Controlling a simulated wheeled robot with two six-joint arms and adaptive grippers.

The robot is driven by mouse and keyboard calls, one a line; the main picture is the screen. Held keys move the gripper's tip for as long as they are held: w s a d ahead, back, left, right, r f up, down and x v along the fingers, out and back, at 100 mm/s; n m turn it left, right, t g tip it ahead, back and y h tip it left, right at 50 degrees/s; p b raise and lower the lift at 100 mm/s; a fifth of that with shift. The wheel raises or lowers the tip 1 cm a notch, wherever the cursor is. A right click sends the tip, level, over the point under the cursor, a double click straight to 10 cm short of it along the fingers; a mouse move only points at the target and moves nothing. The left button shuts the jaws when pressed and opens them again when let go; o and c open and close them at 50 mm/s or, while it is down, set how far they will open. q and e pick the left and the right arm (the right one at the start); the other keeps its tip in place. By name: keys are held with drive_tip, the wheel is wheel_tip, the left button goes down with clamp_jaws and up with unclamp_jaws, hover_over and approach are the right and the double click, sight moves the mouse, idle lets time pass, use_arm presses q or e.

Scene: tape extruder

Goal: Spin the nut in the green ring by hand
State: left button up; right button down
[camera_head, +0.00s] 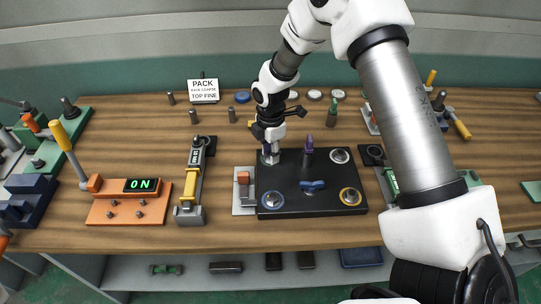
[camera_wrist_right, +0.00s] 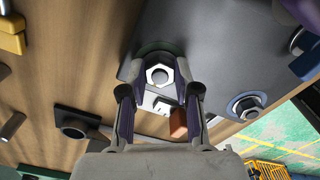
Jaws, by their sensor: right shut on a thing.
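The black plate (camera_head: 290,207) lies on the wooden bench with a nut near each corner. The nut (camera_wrist_right: 159,75) in the green ring (camera_wrist_right: 152,47) is at the plate's far left corner in the head view, mostly hidden there by my right gripper (camera_head: 269,152). In the right wrist view, the fingers of my right gripper (camera_wrist_right: 160,88) stand on either side of this nut and are shut on it. My left gripper is not in view.
A nut in a blue ring (camera_head: 272,200), one in a yellow ring (camera_head: 350,196) and a pale one (camera_head: 340,156) sit at the other corners. A purple post (camera_head: 308,146) and blue wing knob (camera_head: 312,185) rise between them. An orange switch box (camera_head: 128,206) stands left.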

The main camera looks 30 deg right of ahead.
idle(0.5)
drive_tip(key=m, duration=0.1)
drive_tip(key=m+p, duration=0.1)
drive_tip(key=shift+r+m+p, duration=0.25)
drive_tip(key=shift+m+p, duration=0.05)
drive_tip(key=shift+f+m+p, duration=0.1)
drive_tip(key=shift+m+p, duration=0.25)
drive_tip(key=shift+m, duration=0.55)
drive_tip(key=shift+f+m, duration=0.1)
drive_tip(key=shift+m, duration=0.2)
